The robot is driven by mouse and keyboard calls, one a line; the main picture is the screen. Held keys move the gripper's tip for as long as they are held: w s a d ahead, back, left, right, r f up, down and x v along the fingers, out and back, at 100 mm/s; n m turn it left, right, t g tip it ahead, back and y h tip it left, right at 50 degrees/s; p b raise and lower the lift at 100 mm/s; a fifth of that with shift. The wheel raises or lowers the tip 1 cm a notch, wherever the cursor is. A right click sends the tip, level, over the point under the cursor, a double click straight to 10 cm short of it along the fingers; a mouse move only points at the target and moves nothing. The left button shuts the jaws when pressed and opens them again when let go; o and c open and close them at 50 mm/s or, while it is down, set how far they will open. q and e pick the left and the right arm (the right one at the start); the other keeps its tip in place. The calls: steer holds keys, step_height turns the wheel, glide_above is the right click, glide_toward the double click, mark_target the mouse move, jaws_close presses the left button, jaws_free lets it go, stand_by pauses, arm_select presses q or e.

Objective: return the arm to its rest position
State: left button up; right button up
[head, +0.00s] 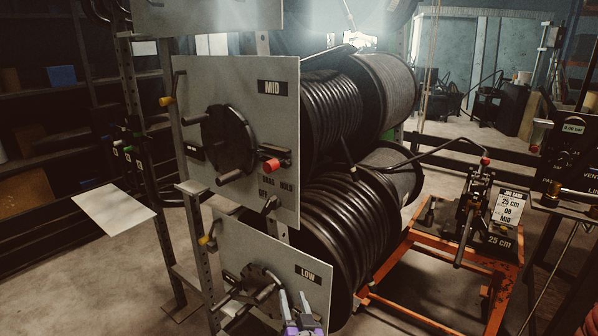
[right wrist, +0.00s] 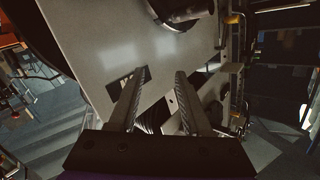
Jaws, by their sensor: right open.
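My right gripper (head: 294,296) is at the bottom of the head view, in front of the LOW panel (head: 285,262). Its two fingers stand apart, with nothing seen between them. In the right wrist view the gripper (right wrist: 160,73) is also open and empty, facing a pale panel (right wrist: 105,55) with a dark label. I cannot tell whether the fingers touch anything. My left gripper is not in view.
The MID panel (head: 270,130) has a round handwheel and a red-tipped lever (head: 271,165). Black hose reels (head: 335,215) stand behind the panels. An orange stand (head: 420,253) at right carries a tool and a 25 cm sign. Open floor shows at lower left.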

steer(key=s+d+f+g+h, duration=0.1)
steer(key=s+d+f+g, duration=0.4)
steer(key=s, duration=0.7)
steer(key=s+d+f+n+g+h, duration=0.1)
steer(key=s+d+f+g, duration=0.15)
steer(key=s+d, duration=0.75)
steer(key=s+d+f+g+h, duration=0.25)
steer(key=s+d+g, duration=0.2)
steer(key=s, duration=0.85)
arm_select(q)
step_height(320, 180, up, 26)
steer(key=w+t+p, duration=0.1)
steer(key=p, duration=2.1)
steer(key=shift+p, duration=0.35)
arm_select(e)
step_height(320, 180, up, 25)
steer(key=w, duration=0.1)
steer(key=shift+w+a+r+t+y, duration=0.15)
steer(key=shift+t+y, duration=0.25)
steer(key=shift+y, duration=0.05)
